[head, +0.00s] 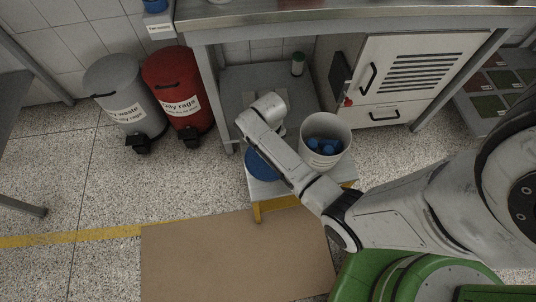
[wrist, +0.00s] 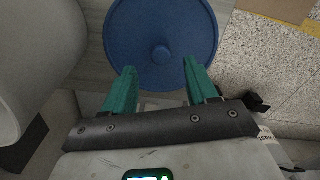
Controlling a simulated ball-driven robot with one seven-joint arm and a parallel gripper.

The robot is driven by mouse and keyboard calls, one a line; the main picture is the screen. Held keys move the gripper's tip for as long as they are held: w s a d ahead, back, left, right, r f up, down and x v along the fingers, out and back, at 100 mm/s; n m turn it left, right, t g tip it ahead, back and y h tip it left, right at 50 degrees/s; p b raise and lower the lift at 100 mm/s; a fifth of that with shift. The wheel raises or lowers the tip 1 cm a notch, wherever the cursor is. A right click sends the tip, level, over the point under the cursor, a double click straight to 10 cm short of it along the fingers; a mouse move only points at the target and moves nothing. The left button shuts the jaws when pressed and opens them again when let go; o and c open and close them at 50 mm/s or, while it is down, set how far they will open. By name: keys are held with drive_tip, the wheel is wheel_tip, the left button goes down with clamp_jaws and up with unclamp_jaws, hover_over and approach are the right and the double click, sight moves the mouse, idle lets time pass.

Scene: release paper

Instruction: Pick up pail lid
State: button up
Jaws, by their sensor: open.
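The blue round pail lid (head: 258,166) lies on a low grey-topped stand, partly hidden by my arm in the head view. Nothing is between the fingers. Whether they touch the lid I cannot tell. The white pail (head: 325,158) stands open to the right of the lid, with blue things inside.
The stand (head: 272,188) has yellow legs. A workbench (head: 330,23) with a grey cabinet (head: 400,75) is behind it. A grey bin (head: 125,95) and a red bin (head: 178,92) stand at the left. A brown mat (head: 235,255) lies in front.

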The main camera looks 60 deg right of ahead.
wheel_tip(320, 180, down, 5)
drive_tip(key=shift+w+r+b, duration=0.1)
drive_tip(key=shift+r+b, duration=0.05)
drive_tip(key=shift+b, duration=0.55)
drive_tip(key=shift+c, duration=0.5)
clamp_jaws()
drive_tip(key=shift+r, duration=0.1)
